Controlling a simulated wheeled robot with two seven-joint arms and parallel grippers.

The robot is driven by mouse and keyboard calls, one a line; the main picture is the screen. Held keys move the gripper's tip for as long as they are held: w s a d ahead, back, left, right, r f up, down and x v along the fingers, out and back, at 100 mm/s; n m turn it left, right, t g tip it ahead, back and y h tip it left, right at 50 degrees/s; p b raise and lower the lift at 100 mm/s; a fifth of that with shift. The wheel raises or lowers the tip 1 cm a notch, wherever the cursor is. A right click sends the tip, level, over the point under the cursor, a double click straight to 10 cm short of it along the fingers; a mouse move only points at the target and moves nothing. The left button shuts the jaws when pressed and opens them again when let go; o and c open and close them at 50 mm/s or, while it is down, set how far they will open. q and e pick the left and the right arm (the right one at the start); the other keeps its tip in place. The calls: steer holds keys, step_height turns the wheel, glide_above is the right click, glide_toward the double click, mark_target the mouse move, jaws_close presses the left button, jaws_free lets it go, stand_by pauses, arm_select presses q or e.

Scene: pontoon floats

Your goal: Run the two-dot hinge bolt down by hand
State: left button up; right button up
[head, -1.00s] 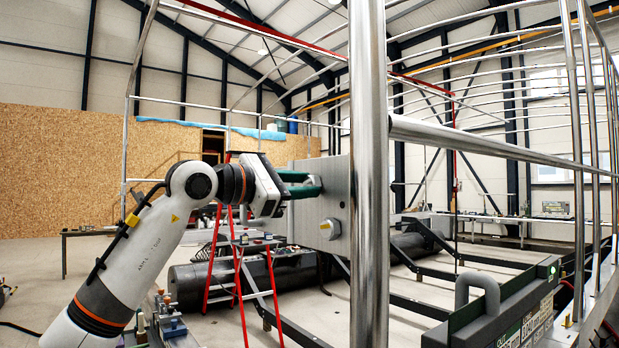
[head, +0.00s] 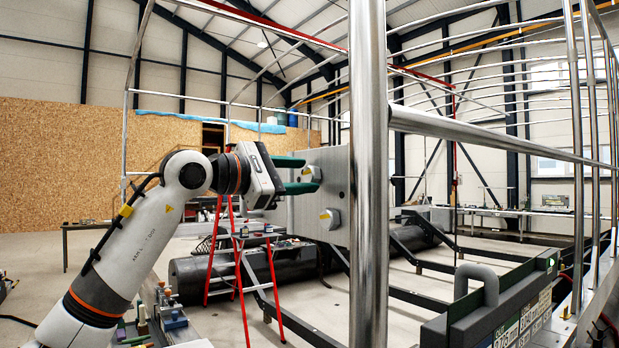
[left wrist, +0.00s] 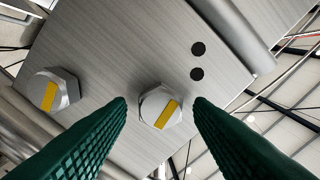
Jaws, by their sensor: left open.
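The two-dot hinge bolt (left wrist: 160,105) is a grey hex head with a yellow stripe, on a grey metal plate (left wrist: 130,45). Two black dots (left wrist: 197,61) mark the plate beside it. In the head view this bolt (head: 311,174) is the upper one. My left gripper (head: 308,175) is open, its green fingers on either side of the bolt head with gaps showing in the left wrist view (left wrist: 160,101). A second striped bolt (left wrist: 54,90) sits to the left there, and lower in the head view (head: 329,219). My right gripper is out of view.
A thick steel post (head: 368,180) stands close in front, just right of the plate, with a rail (head: 450,130) running right from it. A red stepladder (head: 240,265) and a dark float (head: 220,275) stand behind my left arm.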

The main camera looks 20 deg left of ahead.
arm_select(q)
steer(key=b+v, duration=0.1)
steer(key=v, duration=0.4)
steer(key=shift+s, duration=0.15)
steer(key=shift+b, duration=0.3)
steer(key=b+v, duration=0.5)
steer(key=v, duration=0.7)
steer(key=shift+f, duration=0.1)
